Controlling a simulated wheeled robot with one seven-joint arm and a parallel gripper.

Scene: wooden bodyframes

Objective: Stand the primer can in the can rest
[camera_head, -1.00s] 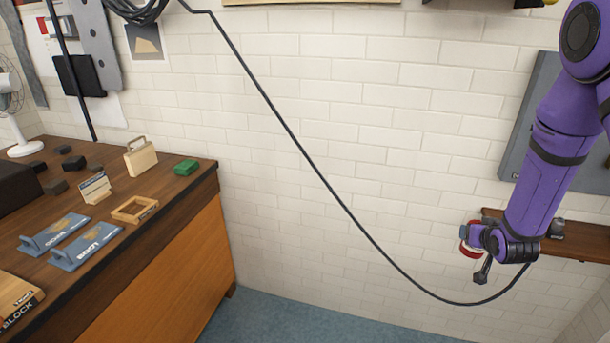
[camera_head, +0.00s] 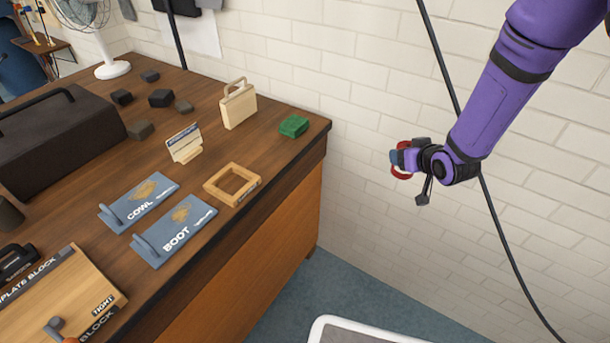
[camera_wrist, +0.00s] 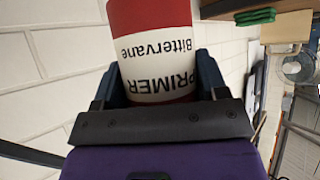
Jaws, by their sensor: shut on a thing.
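The primer can (camera_wrist: 158,50) is red and white, with "PRIMER Bittervane" on its label, upside down in the wrist view. My gripper (camera_wrist: 162,82) is shut on it, one finger on each side. In the head view, my gripper (camera_head: 408,157) is in the air right of the workbench, in front of the brick wall. A square, open wooden frame (camera_head: 211,190), which looks like the can rest, lies empty near the bench's right edge. The can is well apart from it.
On the workbench (camera_head: 240,255), blue COWL (camera_head: 126,213) and BOOT (camera_head: 160,255) boards lie by the frame. A black cable hangs along the wall.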

